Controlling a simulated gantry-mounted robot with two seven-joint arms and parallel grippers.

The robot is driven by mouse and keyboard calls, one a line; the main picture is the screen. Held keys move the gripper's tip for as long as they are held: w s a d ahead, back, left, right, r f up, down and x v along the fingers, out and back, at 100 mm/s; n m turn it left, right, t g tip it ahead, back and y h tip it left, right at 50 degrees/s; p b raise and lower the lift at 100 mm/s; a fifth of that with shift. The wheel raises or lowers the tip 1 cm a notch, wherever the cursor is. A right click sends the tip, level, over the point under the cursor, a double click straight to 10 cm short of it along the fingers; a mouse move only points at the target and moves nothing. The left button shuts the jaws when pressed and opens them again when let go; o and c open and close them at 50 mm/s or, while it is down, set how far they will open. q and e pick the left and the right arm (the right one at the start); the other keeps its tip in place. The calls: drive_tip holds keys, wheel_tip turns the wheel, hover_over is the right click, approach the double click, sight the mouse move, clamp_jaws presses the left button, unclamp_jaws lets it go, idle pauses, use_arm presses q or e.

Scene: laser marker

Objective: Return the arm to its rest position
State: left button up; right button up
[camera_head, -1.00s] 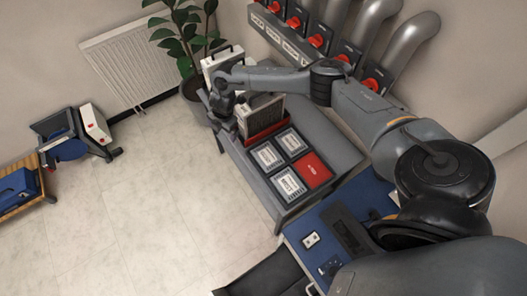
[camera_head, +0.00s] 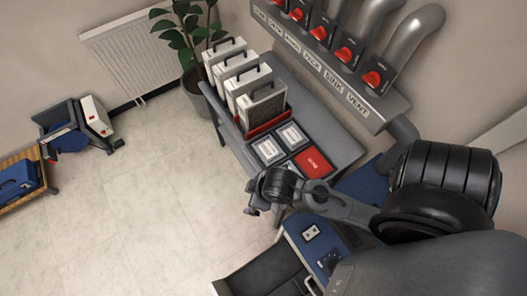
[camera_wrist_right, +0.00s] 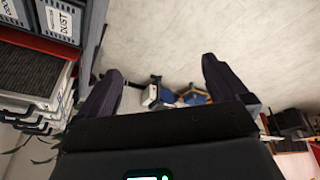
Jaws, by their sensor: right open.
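My right arm reaches in from the right of the head view, folded back near my body. My right gripper (camera_head: 254,203) hangs in front of the grey table's near edge, over the floor. In the right wrist view the right gripper (camera_wrist_right: 160,78) has its two dark fingers spread wide with nothing between them. The floor and distant items show beyond the fingers. My left gripper is in neither current view.
Several filter cases (camera_head: 238,82) stand in a row on the grey table (camera_head: 335,142). A red panel (camera_head: 314,163) lies beside labelled boxes (camera_head: 268,151). Red-handled valves (camera_head: 345,55) line the wall. A blue work surface (camera_head: 315,240) is near me.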

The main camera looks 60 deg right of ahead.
drive_tip(key=shift+s+d+r+m+g, duration=0.15)
drive_tip(key=shift+s+d+m, duration=0.1)
drive_tip(key=shift+s+d, duration=0.25)
drive_tip(key=shift+s+d+r+m+g, duration=0.15)
drive_tip(key=shift+s+d+m, duration=0.15)
drive_tip(key=shift+s, duration=0.4)
